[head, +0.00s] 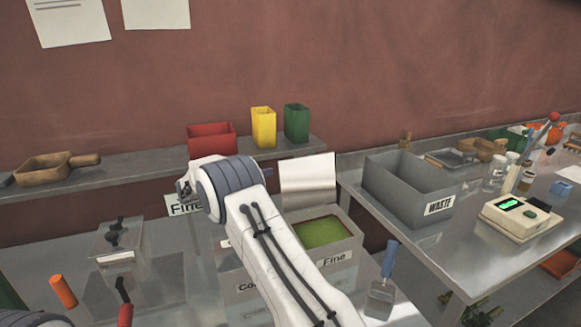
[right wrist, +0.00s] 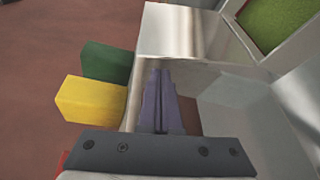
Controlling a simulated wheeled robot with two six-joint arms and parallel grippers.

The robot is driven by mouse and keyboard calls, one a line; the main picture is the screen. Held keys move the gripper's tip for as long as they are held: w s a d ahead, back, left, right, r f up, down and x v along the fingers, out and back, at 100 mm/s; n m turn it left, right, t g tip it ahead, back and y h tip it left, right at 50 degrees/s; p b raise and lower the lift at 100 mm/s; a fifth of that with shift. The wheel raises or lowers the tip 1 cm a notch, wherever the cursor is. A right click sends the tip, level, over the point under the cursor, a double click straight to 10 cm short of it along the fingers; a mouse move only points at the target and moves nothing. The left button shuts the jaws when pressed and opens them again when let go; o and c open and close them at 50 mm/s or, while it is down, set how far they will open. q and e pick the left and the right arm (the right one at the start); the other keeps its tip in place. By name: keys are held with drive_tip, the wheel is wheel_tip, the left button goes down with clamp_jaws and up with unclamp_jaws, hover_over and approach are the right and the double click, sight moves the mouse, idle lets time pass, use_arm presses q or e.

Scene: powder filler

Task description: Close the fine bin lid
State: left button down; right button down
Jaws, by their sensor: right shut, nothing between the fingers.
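The fine bin (head: 340,270) holds green powder (head: 323,232) and has a "Fine" label on its front. Its metal lid (head: 308,182) stands open, upright at the bin's back edge. In the right wrist view the green powder (right wrist: 272,20) shows at the top right, beside a shiny metal surface that looks like the lid (right wrist: 190,32). My right gripper (right wrist: 161,75) is shut and empty, in front of that metal; I cannot tell whether it touches. In the head view my right arm hides most of this gripper and part of the bins. My left gripper is not in view.
A shelf behind carries red (head: 211,138), yellow (head: 263,127) and green (head: 297,122) containers and a wooden scoop (head: 48,167). A grey waste bin (head: 408,190) and a scale (head: 520,218) stand on the right table.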

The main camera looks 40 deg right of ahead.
sight(289, 164)
drive_tip(key=shift+h, duration=0.3)
drive_tip(key=d+p, duration=0.1)
drive_tip(key=d, duration=0.2)
drive_tip(key=w+d+p, duration=0.1)
drive_tip(key=d, duration=0.2)
drive_tip(key=d+p, duration=0.2)
drive_tip(key=d, duration=0.1)
drive_tip(key=shift+w+d+f, duration=0.15)
drive_tip(key=shift+d+f, duration=0.05)
drive_tip(key=shift+d, duration=0.2)
drive_tip(key=shift+w+d+f+p, duration=0.15)
drive_tip(key=shift+d+p, duration=0.15)
drive_tip(key=shift+d, duration=0.35)
